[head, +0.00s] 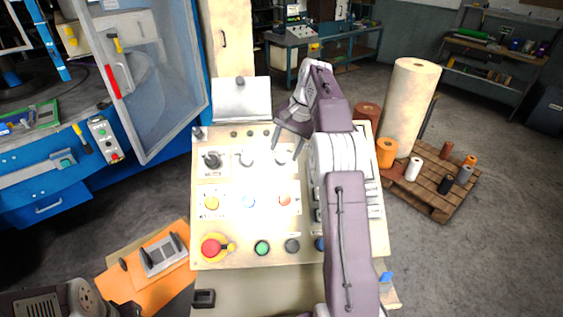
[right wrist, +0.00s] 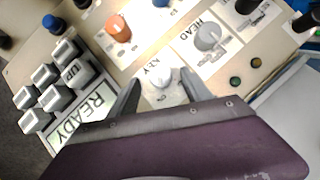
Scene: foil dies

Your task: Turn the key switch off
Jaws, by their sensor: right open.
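The key switch (right wrist: 163,80), a pale knob on a white plate marked KEY, sits on the beige control panel (head: 225,259). In the head view it is the right knob (head: 283,157) of the top row. My right gripper (right wrist: 161,92) is open and empty, its two dark fingers on either side of the key switch. In the head view the right gripper (head: 288,138) reaches down over the panel's upper part. I cannot tell whether either finger touches the knob. The small position marks are too small to read. My left gripper is not seen.
A grey knob marked HEAD (right wrist: 207,36) is beside the key switch. An orange button (right wrist: 118,28) and a keypad with a READY display (right wrist: 88,112) are also close. A red emergency button (head: 210,248) is at the panel's lower left.

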